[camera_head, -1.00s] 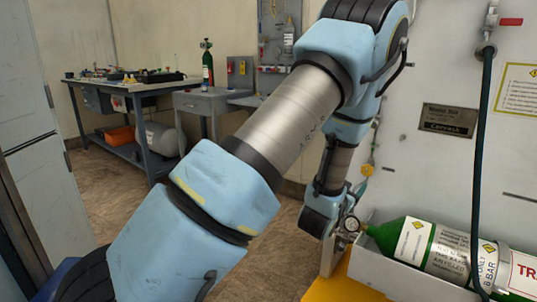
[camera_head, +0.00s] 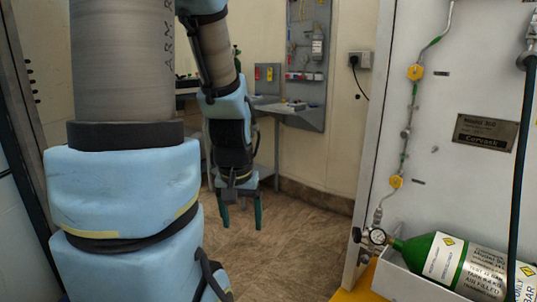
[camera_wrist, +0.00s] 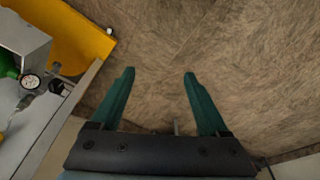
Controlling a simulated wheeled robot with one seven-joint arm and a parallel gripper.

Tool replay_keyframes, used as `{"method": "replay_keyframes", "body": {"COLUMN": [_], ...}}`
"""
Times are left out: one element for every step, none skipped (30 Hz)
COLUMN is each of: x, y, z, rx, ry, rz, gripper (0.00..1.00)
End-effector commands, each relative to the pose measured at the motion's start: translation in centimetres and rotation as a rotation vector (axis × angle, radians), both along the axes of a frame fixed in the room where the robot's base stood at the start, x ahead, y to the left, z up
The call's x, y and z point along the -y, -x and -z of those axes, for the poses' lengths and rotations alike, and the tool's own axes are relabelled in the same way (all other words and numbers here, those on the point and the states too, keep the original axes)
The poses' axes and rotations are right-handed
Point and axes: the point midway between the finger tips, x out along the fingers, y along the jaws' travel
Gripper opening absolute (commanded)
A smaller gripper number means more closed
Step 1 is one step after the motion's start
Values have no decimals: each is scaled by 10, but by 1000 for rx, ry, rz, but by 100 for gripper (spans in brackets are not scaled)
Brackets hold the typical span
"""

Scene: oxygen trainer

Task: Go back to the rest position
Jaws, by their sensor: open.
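My gripper (camera_head: 241,222) hangs pointing down over the bare floor in the head view, left of the oxygen trainer panel. In the wrist view my gripper (camera_wrist: 158,75) shows two green fingers spread apart with only brown floor between them. It is open and empty. A green oxygen cylinder (camera_head: 441,256) with white labels lies in a pale tray at the lower right, clear of my gripper. A pressure gauge (camera_head: 377,236) sits at its valve end. The gauge also shows in the wrist view (camera_wrist: 31,82) at the left.
The white trainer panel (camera_head: 455,90) with pipework and a dark hose stands on the right. A yellow base (camera_head: 358,284) juts out below it and also shows in the wrist view (camera_wrist: 72,32). A workbench with a tool board (camera_head: 308,60) stands at the back. The floor between is free.

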Motion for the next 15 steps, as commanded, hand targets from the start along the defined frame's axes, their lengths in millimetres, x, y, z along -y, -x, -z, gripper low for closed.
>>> {"method": "replay_keyframes", "body": {"x": [-10, -9, -8, -8, -8, -7, -7, -7, -7, -7, -7, -7, -7, -7, -7], "y": [14, 15, 14, 14, 14, 14, 14, 14, 14, 13, 13, 13, 13, 13, 13], "z": [-5, -17, -27, -33, -39, -46, -53, -59, -69, -76, -84, -94, -104, -112, -126], "rx": [-40, -45, -44, -43, -43, -43, -43, -43, -43, -43, -42, -42, -42, -42, -42], "ry": [-5, -6, -5, -6, -6, -6, -6, -6, -6, -6, -6, -6, -6, -6, -6], "rz": [-27, -24, -20, -19, -19, -18, -18, -18, -18, -18, -18, -18, -18, -17, -17], "gripper": [78, 78, 78, 78, 78, 78, 78, 78, 78, 78, 78, 78, 78, 78, 78]}}
